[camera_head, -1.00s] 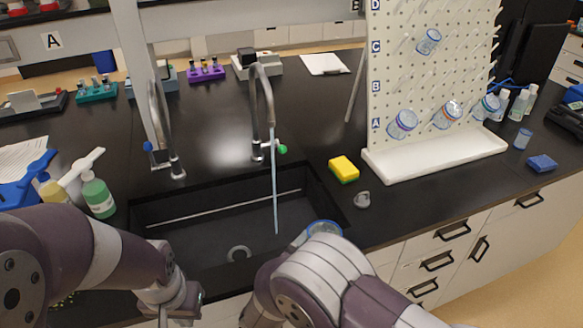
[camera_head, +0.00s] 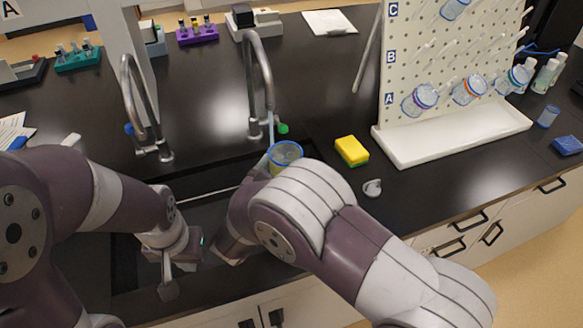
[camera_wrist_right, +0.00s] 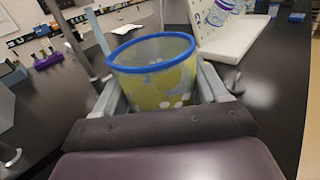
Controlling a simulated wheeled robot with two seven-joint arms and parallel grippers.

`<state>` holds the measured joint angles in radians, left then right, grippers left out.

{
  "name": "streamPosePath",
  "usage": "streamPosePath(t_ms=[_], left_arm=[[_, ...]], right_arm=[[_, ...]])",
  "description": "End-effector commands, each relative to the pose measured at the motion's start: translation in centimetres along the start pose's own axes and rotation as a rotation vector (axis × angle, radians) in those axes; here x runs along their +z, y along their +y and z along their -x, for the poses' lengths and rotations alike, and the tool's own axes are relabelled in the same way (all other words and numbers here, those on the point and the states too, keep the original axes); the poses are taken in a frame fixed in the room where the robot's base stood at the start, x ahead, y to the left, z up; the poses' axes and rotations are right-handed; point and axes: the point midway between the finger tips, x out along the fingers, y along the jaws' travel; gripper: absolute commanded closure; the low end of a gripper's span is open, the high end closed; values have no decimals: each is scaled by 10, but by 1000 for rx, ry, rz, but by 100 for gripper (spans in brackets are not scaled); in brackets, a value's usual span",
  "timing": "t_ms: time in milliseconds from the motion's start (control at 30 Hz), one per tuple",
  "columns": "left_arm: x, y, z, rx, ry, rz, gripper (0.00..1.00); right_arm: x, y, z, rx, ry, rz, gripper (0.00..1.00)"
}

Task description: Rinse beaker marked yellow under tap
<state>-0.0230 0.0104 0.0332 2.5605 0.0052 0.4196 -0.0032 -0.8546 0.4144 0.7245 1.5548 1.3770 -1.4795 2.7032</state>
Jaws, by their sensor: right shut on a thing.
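The beaker (camera_head: 285,155) has a blue rim and yellow colouring, and is near the running tap (camera_head: 262,90). In the right wrist view, the beaker (camera_wrist_right: 155,85) stands roughly upright between the fingers of my right gripper (camera_wrist_right: 162,88), which is shut on it. Pale spots show on its wall. The water stream (camera_head: 271,130) drops at the beaker's left edge; I cannot tell whether it enters. The stream (camera_wrist_right: 97,32) also shows left of the rim in the wrist view. My left gripper (camera_head: 180,268) hangs over the sink's left part; its jaw opening is unclear.
The black sink (camera_head: 122,265) lies below both arms. A second tap (camera_head: 130,95) stands left. A yellow sponge (camera_head: 351,151) and a small grey object (camera_head: 372,187) lie right of the sink. A pegboard (camera_head: 440,75) with several beakers stands behind them on a white base (camera_head: 455,138).

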Motion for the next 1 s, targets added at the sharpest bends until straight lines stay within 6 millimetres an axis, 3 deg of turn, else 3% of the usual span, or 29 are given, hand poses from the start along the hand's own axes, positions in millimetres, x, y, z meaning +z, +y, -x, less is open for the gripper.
streamPosePath(t_ms=[133, 200, 500, 1000], left_arm=[[0, 0, -3, 0, 0, 0, 100], [3, 0, -26, 0, 1, 0, 100], [7, 0, -62, 0, 0, 0, 100], [7, 0, -63, 0, 0, 0, 100]], right_arm=[[-13, 18, -18, -2, 1, 1, 56], [-23, 28, -28, -3, -1, -6, 56], [-17, 58, -55, -1, 1, -2, 56], [-11, 64, -60, -1, 0, 1, 56]])
